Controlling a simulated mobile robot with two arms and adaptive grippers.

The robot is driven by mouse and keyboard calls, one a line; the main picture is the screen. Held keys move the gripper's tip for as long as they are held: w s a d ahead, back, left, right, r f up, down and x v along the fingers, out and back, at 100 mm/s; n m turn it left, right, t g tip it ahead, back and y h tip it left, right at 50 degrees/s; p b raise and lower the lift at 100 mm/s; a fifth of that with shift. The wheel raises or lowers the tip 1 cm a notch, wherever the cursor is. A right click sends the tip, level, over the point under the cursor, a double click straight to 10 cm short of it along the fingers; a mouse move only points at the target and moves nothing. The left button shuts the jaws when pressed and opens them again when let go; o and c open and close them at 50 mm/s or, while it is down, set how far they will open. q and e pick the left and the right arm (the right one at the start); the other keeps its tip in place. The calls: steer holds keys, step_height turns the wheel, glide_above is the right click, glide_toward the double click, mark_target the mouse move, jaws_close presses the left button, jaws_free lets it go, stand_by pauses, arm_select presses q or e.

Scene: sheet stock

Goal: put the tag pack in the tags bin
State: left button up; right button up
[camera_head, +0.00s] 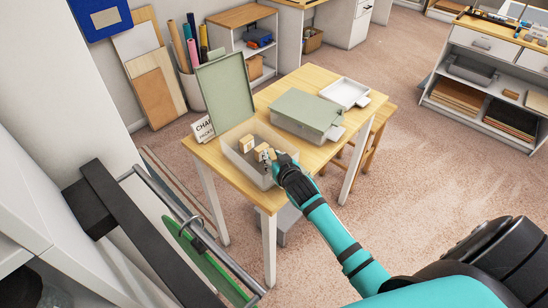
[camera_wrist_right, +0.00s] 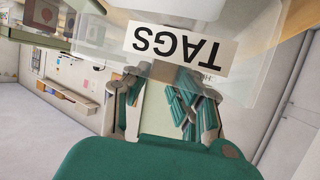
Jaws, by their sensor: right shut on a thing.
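The tags bin (camera_head: 240,166) is a clear box on the wooden table, its green lid (camera_head: 224,88) standing open at the back. Its TAGS label (camera_wrist_right: 178,45) shows upside down in the right wrist view. My right gripper (camera_head: 268,158) reaches over the bin's near right side, fingertips at its opening. It is shut on a small tan tag pack (camera_head: 262,149), partly hidden by the fingers; it also shows in the right wrist view (camera_wrist_right: 163,72). Another tan pack (camera_head: 246,143) is inside the bin. I cannot tell whether the held pack touches anything. My left gripper is out of view.
A second clear bin with a shut green lid (camera_head: 307,109) stands to the right on the table (camera_head: 318,77). A white tray (camera_head: 346,93) lies behind it. A printed sign (camera_head: 203,129) stands at the table's left edge. A wooden stool (camera_head: 374,131) is beside the table.

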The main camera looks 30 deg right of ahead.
steer(key=o, duration=0.9)
steer(key=shift+s+f, duration=0.15)
steer(key=shift+f, duration=0.25)
steer(key=shift+o, duration=0.2)
steer(key=shift+f, duration=0.1)
steer(key=shift+r+p, duration=0.35)
steer(key=shift+r, duration=0.1)
steer(key=r+b+v, duration=0.1)
steer(key=v, duration=1.1)
steer(key=shift+b, duration=0.35)
